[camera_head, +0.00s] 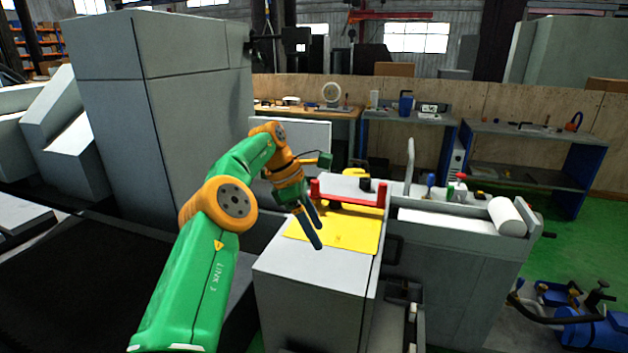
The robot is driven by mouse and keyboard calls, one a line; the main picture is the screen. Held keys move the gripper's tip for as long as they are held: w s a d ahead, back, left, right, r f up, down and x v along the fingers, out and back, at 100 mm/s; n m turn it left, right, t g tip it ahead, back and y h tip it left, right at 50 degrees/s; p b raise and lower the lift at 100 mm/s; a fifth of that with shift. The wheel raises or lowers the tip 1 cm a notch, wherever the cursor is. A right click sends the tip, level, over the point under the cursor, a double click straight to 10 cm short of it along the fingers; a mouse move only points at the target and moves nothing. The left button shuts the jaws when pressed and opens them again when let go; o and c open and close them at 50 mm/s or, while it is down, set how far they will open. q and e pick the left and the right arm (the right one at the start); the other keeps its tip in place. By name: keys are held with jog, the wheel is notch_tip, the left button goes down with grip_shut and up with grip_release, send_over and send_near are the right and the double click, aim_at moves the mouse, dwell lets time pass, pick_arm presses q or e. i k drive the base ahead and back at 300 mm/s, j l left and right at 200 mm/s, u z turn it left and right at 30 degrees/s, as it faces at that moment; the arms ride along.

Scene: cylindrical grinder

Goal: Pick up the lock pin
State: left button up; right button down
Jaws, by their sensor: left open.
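My left gripper (318,235) hangs with its two fingers pointing down over the yellow mat (362,235). The fingers are slightly apart, with nothing seen between them. The mat lies on top of a grey cabinet (310,283). A red holder (347,196) with two upright ends stands at the back of the mat, beyond the fingers, with a dark part (335,206) below its bar. I cannot make out for sure which small part is the lock pin. My right gripper is out of view.
A grey machine bed (455,262) with a white cylinder (506,216) stands right of the cabinet. A large grey housing (195,110) rises at the left. Blue-framed benches (540,138) line the back. The front of the mat looks clear.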

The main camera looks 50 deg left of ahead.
aim_at(315, 183)
jog(key=i+j, duration=0.15)
jog(key=j, duration=0.2)
jog(key=i+j, duration=0.35)
jog(key=j, duration=0.3)
jog(key=i+j, duration=0.2)
jog(key=j, duration=0.15)
